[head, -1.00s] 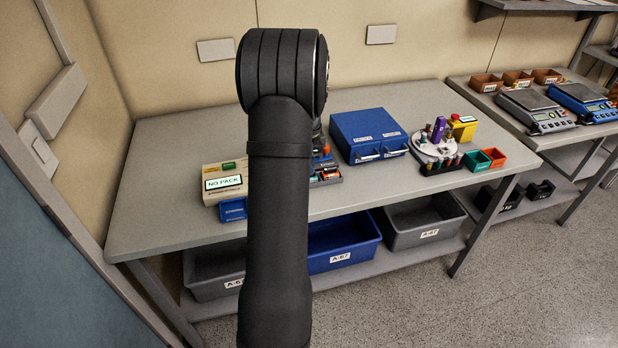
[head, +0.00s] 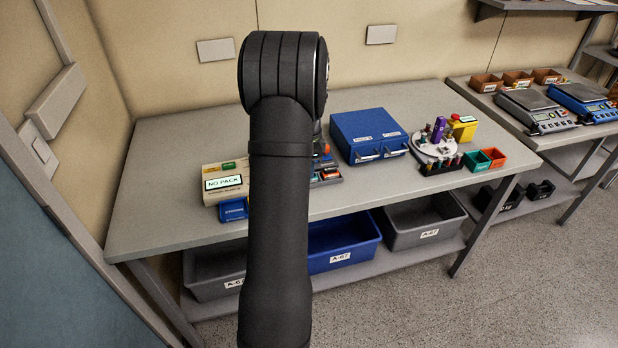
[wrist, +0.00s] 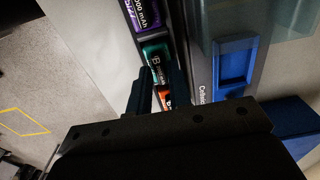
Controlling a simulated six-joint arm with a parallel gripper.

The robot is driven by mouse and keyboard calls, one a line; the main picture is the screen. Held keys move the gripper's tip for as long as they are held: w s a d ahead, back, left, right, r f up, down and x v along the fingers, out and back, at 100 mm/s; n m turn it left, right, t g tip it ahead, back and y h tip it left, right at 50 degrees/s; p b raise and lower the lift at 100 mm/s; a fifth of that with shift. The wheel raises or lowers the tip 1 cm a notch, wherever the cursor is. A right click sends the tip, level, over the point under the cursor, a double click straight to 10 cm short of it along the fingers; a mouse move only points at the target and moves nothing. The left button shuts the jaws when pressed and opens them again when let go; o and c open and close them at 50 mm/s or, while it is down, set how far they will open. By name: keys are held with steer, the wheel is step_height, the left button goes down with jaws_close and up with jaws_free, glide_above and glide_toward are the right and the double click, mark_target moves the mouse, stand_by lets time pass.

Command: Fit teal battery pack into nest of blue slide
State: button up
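The teal battery pack (wrist: 156,62) lies in a row in the wrist view, between a purple pack (wrist: 146,14) and an orange pack (wrist: 166,98). My gripper (wrist: 160,82) is open. Its two dark fingers reach down on either side of the row at the teal pack; whether they touch it I cannot tell. A blue part with a rectangular recess (wrist: 235,62), perhaps the nest of the slide, is to the right in the wrist view. In the head view my arm hides the gripper and most of the pack tray (head: 327,180). The blue slide (head: 233,210) shows at the pump's front.
The beige pump (head: 212,170) has a screen reading NO PACK. A blue case (head: 368,135) stands right of the tray. Farther right are a round carousel (head: 435,148) and green and orange bins (head: 477,160). The left part of the table (head: 155,180) is clear.

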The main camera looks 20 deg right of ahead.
steer(key=shift+c, duration=0.2)
jaws_close()
steer(key=shift+r, duration=3.05)
steer(key=w+d+r+t, duration=0.2)
steer(key=w+r+t, duration=0.1)
steer(key=w, duration=0.4)
steer(key=shift+s+x, duration=0.15)
steer(key=shift+x, duration=0.65)
steer(key=shift+s+x, duration=0.15)
steer(key=shift+x, duration=0.7)
steer(key=shift+s+x, duration=0.2)
steer(key=shift+x, duration=0.6)
